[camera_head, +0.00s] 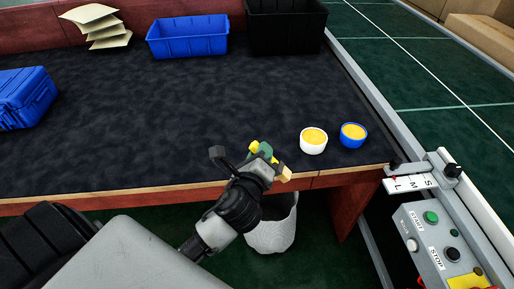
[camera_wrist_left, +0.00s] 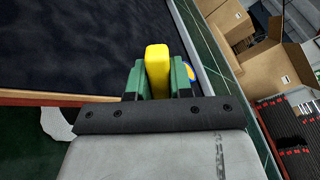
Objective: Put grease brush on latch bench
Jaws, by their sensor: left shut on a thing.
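My left gripper (camera_head: 262,157) is at the front edge of a dark-topped bench (camera_head: 170,120) with a wooden rim, likely the latch bench. It is shut on a yellow piece, likely the grease brush (camera_wrist_left: 157,70), seen between the green fingers in the left wrist view. In the head view only small yellow parts show at the fingers, with a tan block beside them. The rest of the brush is hidden, and I cannot tell whether it touches the bench. My right gripper is not in view.
A white cup (camera_head: 313,143) and a blue cup (camera_head: 353,138), both with yellow contents, stand right of the gripper. A blue case (camera_head: 25,98), blue bin (camera_head: 188,40) and black bin (camera_head: 285,28) stand further off. The bench middle is clear. A control box (camera_head: 440,240) is at right.

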